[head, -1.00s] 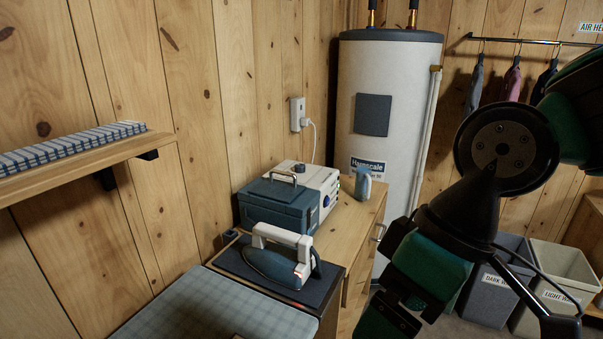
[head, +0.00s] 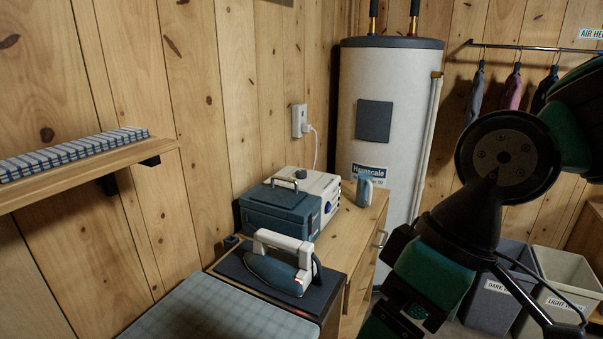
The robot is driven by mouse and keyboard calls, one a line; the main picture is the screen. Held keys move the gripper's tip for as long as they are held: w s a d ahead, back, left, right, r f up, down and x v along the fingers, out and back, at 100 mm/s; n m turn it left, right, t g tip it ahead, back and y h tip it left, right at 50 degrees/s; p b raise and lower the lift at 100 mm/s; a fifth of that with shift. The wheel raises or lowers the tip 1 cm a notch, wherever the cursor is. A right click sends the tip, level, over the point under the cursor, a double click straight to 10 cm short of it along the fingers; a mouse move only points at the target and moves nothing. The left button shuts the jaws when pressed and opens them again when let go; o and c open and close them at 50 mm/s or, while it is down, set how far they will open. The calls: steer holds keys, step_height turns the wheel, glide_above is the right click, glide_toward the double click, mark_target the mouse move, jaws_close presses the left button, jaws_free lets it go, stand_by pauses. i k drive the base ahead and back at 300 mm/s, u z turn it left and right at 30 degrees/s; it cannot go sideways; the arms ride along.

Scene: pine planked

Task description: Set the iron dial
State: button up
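The iron (head: 283,262), blue-grey with a white handle, rests on a dark pad (head: 237,268) at the end of the ironing surface. Its dial is too small to make out in this view. My arm fills the right side of the head view, to the right of the iron and apart from it. My gripper's fingertips cannot be made out, so its opening does not show.
A blue box (head: 279,209) and a white unit (head: 322,184) stand behind the iron on a wooden cabinet (head: 352,228). A small blue bottle (head: 364,190) stands nearby. A wooden shelf (head: 85,170) juts out at left. Laundry bins (head: 491,287) stand at right.

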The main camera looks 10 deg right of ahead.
mark_target(300, 175)
steer(key=k, duration=0.6)
steer(key=z, duration=0.75)
steer(key=i, duration=2)
steer(key=u, duration=0.95)
steer(key=i, duration=0.4)
steer(key=u, duration=0.4)
